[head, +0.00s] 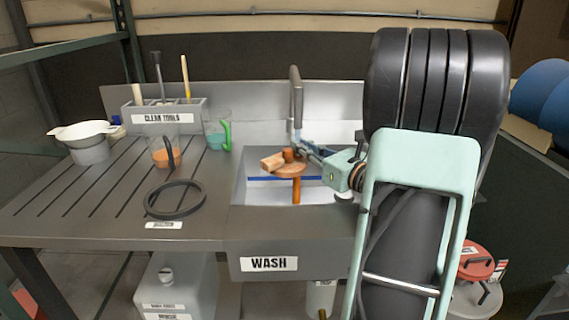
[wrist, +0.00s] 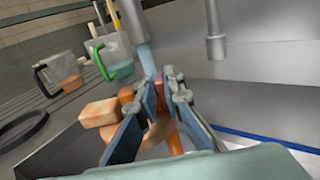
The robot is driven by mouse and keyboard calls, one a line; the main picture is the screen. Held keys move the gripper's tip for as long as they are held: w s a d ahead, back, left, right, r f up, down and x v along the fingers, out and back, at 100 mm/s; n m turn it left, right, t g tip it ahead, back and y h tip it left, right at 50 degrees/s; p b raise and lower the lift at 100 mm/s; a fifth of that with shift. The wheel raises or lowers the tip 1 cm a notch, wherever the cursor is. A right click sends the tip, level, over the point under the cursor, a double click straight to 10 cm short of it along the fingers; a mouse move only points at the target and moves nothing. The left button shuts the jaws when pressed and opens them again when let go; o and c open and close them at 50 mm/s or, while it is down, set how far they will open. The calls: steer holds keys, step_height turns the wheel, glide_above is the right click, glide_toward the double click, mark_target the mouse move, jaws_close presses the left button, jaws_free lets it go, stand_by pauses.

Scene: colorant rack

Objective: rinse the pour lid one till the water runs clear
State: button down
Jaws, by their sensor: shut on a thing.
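The pour lid (head: 291,171), a round brown-orange disc with a knob, is over the sink basin in the head view. In the wrist view the lid (wrist: 152,148) shows partly between and below my fingers. My gripper (head: 303,154) is shut on its upper part; the fingers also show in the wrist view (wrist: 164,88) and hide much of the lid. The tap (head: 296,100) stands above, and pale blue water (wrist: 145,60) falls from its spout onto the lid area. An orange-brown stream (head: 296,190) hangs below the lid. The sink (head: 255,195) is marked WASH.
A tan block (head: 272,162) sits beside the lid's knob; its support is unclear. On the ribbed counter left are a black ring (head: 175,200), a cup with orange contents (head: 160,155), a green-handled jug (head: 217,130), a white-lidded pot (head: 88,148) and the CLEAN TOOLS holder (head: 165,117).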

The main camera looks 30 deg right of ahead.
stand_by(0.4)
steer(key=shift+d, duration=0.55)
steer(key=shift+a, duration=0.25)
steer(key=shift+a, duration=0.4)
steer(key=shift+d, duration=0.15)
steer(key=shift+d, duration=0.5)
steer(key=shift+a, duration=0.25)
steer(key=shift+a, duration=0.4)
steer(key=shift+s, duration=0.1)
